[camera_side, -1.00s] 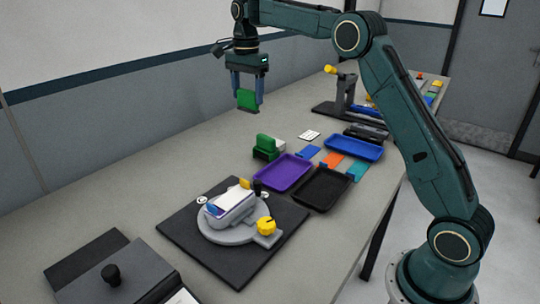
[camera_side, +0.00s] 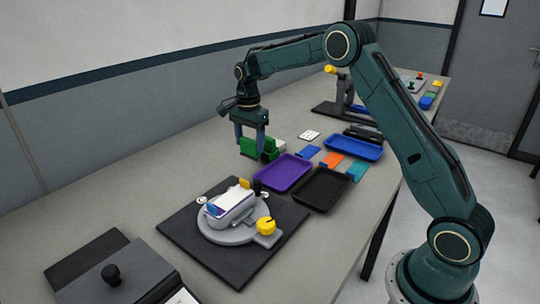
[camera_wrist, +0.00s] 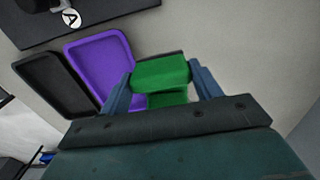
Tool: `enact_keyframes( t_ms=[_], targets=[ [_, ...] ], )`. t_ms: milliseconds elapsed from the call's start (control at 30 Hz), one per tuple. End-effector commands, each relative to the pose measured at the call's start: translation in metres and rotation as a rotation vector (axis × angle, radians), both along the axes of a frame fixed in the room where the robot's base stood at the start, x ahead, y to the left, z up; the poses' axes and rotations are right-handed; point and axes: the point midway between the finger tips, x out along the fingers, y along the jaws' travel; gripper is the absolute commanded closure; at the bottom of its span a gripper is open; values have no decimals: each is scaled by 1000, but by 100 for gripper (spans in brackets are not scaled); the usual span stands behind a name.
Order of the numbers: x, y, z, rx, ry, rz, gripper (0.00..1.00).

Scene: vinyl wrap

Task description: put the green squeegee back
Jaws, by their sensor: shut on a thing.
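In the wrist view the squeegee (camera_wrist: 160,72) sits between the blue-grey fingers (camera_wrist: 161,85).
A blue tray (camera_side: 354,149) stands farther back. A dark mat (camera_side: 180,229) bears a grey fixture with a wrapped device (camera_side: 230,205). The table left of the gripper is clear.

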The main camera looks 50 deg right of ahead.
Motion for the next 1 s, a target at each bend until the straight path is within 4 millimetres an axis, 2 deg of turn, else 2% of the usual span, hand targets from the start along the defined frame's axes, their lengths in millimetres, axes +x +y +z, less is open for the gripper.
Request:
enact_keyframes(
  t_ms=[267,633,1000],
  targets=[
    [0,0,-5,0,1,0,58],
    [0,0,-42,0,1,0,58],
    [0,0,-44,0,0,0,58]
  ],
)
